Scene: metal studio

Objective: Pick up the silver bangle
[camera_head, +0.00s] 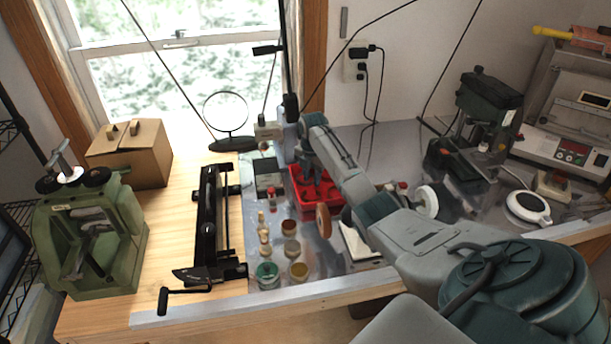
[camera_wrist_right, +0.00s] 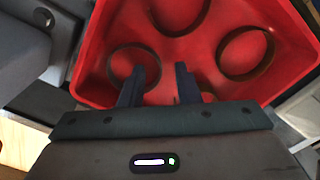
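A red tray (camera_head: 301,199) stands on the grey bench top, partly hidden behind my right arm. All look dark under the red light, so I cannot tell which is silver. My right gripper (camera_wrist_right: 161,72) is open and empty over the tray; its left finger overlaps the left bangle in the picture. In the head view this gripper (camera_head: 291,152) is at the tray's back left. My left gripper is out of view.
Small jars (camera_head: 267,272) and a bottle stand in front of the tray. A black metal tool (camera_head: 207,215) and a green rolling mill (camera_head: 95,235) are to the left. A drill press (camera_head: 485,115) stands right. Bare wood lies beside the mill.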

